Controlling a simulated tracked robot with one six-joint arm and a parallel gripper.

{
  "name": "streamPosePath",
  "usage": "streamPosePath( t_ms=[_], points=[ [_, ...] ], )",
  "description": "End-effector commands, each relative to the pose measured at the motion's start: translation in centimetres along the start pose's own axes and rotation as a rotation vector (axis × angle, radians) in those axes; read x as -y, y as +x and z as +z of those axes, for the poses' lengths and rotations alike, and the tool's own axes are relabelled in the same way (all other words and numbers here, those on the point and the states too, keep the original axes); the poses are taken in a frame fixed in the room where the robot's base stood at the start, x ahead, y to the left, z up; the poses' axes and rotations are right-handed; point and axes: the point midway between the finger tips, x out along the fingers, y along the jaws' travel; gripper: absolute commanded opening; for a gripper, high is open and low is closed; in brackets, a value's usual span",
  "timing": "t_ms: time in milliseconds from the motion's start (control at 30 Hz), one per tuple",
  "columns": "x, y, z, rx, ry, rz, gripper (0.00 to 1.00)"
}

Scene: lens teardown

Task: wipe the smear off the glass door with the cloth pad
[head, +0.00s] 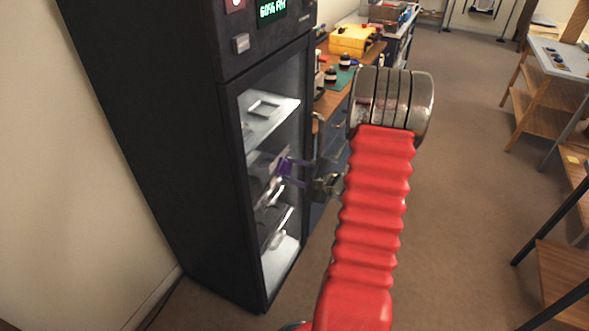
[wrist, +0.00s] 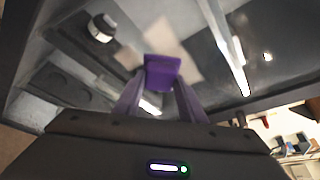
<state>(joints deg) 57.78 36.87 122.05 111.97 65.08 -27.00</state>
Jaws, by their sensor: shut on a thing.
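The glass door (head: 276,112) is on the front of a tall black cabinet, and it fills most of the wrist view (wrist: 215,88). My gripper (head: 292,172) is in front of the door's middle; its fingers in the wrist view (wrist: 160,92) are shut on a purple cloth pad (wrist: 162,72). The pad faces the glass; I cannot tell whether it touches. A pale, blotchy smear (wrist: 174,42) shows on the glass around and beyond the pad, partly hidden by it. In the head view the smear is hard to make out among reflections.
Shelves with lenses and trays stand behind the glass. A workbench (head: 338,80) with a yellow case (head: 355,40) and small bottles stands just beyond the cabinet. Wooden shelving (head: 545,95) is at the far right. The brown floor (head: 465,150) between is clear.

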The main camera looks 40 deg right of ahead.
Motion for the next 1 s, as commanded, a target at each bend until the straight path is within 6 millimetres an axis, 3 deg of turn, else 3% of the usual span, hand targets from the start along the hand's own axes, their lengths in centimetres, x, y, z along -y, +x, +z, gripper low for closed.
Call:
streamPosePath(
  t_ms=[367,1000],
  points=[
    [-0.3,0.0,0.3,0.003,-0.001,0.002,0.19],
    [-2.5,-1.1,2.3,0.002,-0.001,0.001,0.19]
  ],
)
